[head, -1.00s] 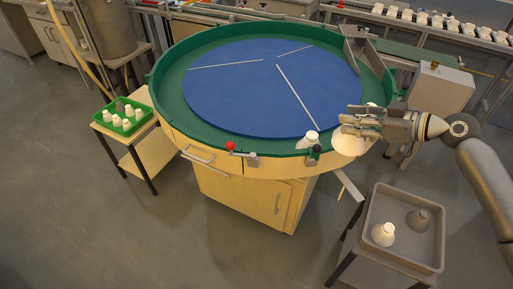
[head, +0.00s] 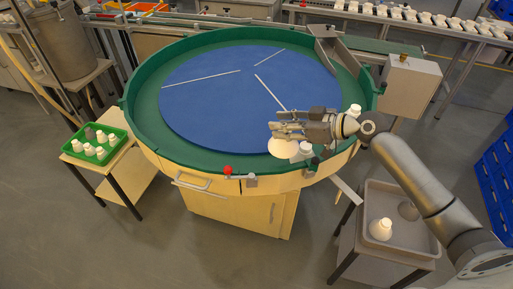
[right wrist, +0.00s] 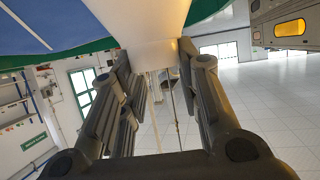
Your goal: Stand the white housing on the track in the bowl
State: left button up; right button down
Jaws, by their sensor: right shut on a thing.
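My right gripper (head: 277,130) is shut on a white housing (head: 283,147) and holds it with its wide, rounded end hanging below the fingers. In the head view it is over the front right of the bowl (head: 190,159), near the blue disc's edge. Whether it touches the green track (head: 150,112) is unclear. The right wrist view shows the white housing (right wrist: 143,20) between both fingers, its top cut off by the frame. A second white housing (head: 303,150) stands close beside it at the front rim, partly hidden. My left gripper is out of view.
A grey tray (head: 372,240) at the lower right holds a white housing (head: 381,229) and a grey one. A green tray (head: 70,151) at the left holds several white pieces. Another white piece (head: 355,108) shows behind my right wrist. A red knob (head: 228,170) sits on the front rim.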

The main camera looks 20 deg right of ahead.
jog(key=a+f, duration=0.2)
jog(key=f, duration=0.1)
jog(key=w+a+f+p, duration=0.1)
jog(key=a+f, duration=0.1)
jog(key=f, duration=0.1)
jog(key=w+a+f+p, duration=0.1)
jog(key=a+f, duration=0.2)
jog(key=shift+f, duration=0.5)
jog(key=c, duration=1.5)
grip_release()
jog(key=shift+o, duration=0.8)
jog(key=shift+d, duration=0.1)
